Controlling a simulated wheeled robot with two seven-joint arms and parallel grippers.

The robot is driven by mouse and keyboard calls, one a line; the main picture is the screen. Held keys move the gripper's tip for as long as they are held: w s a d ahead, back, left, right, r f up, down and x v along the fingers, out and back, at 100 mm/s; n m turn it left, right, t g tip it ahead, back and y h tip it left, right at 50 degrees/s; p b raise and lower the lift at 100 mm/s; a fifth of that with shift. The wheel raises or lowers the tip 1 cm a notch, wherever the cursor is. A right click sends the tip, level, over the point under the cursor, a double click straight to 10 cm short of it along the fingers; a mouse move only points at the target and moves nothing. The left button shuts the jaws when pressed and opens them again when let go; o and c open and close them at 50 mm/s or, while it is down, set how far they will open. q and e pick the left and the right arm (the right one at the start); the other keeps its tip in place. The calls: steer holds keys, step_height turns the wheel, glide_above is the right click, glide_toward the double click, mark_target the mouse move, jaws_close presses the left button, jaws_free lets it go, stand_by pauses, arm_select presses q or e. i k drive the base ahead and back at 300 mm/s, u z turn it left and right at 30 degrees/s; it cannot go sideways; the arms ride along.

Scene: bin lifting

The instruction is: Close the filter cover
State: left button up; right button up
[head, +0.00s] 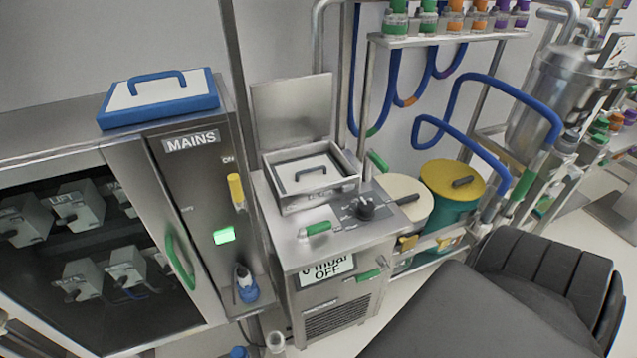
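The filter cover (293,107) is a flat metal lid. It stands open, raised nearly upright at the back of a square metal housing (318,200) on top of the steel unit. Inside the housing lies a light panel, the filter (305,171), with a dark handle on top. The housing's top is uncovered. No gripper shows in the head view, so I cannot see whether either is open or shut.
The steel unit's top carries a green-handled lever (317,229) and a black knob (365,208). Left stands the MAINS cabinet (195,190) with a blue-framed panel (159,97) on it. A bottle shelf (445,38) and yellow-lidded drum (453,180) are right. A dark shape fills the lower right.

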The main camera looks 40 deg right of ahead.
mark_target(287, 111)
steer(key=z, duration=1.35)
